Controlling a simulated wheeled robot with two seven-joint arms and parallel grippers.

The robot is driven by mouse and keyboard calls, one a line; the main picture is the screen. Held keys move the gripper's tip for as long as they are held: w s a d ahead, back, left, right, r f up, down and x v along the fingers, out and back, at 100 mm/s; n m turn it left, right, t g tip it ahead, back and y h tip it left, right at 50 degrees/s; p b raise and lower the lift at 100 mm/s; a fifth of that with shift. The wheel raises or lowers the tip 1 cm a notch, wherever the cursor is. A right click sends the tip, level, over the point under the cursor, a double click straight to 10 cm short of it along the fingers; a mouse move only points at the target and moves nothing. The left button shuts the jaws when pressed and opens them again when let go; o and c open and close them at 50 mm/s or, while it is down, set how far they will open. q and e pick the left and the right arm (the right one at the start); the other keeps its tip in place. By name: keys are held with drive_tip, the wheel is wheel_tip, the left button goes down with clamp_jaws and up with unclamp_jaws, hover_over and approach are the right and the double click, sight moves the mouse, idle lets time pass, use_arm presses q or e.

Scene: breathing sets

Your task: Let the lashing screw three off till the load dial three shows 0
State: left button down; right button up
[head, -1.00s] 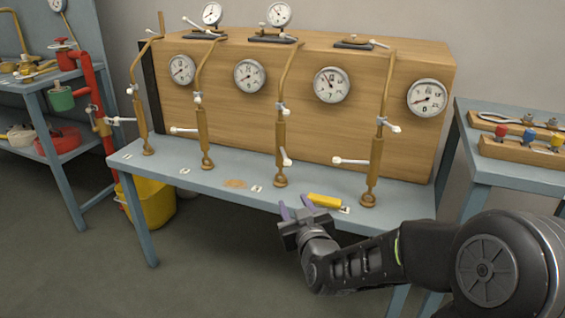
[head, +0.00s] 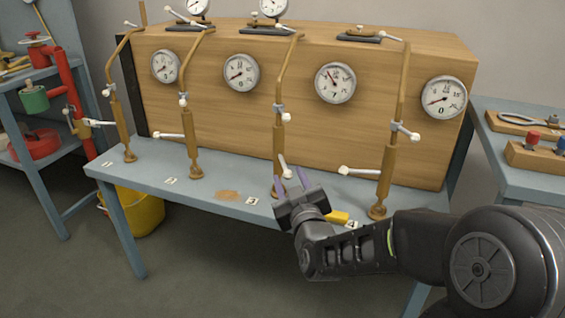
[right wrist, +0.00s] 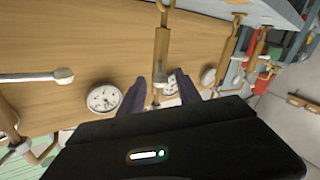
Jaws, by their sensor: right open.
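Lashing screw three (head: 279,145) is a brass upright with a white-tipped lever (head: 285,168) low on its barrel, standing behind the bench label 3. It also shows between my fingers in the right wrist view (right wrist: 162,45). Load dial three (head: 335,83) is on the wooden panel to its right, its needle pointing up-left; its lower figure looks like 7. It also shows in the right wrist view (right wrist: 104,98). My right gripper (head: 290,186) is open and empty, its purple fingers pointing at the screw's lower part; contact cannot be told. My left gripper is out of view.
Screw four (head: 387,165) stands to the right, its lever (head: 358,170) reaching left. Screw two (head: 188,135) stands to the left. A yellow object (head: 337,217) lies at the bench edge, partly hidden by my gripper. A side table (head: 500,180) stands at right.

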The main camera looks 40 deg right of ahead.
sight(280, 156)
drive_tip(key=b+x, duration=0.1)
drive_tip(key=x, duration=0.6)
drive_tip(key=shift+w+d, duration=0.15)
drive_tip(key=shift+w, duration=0.2)
clamp_jaws()
idle(1.1)
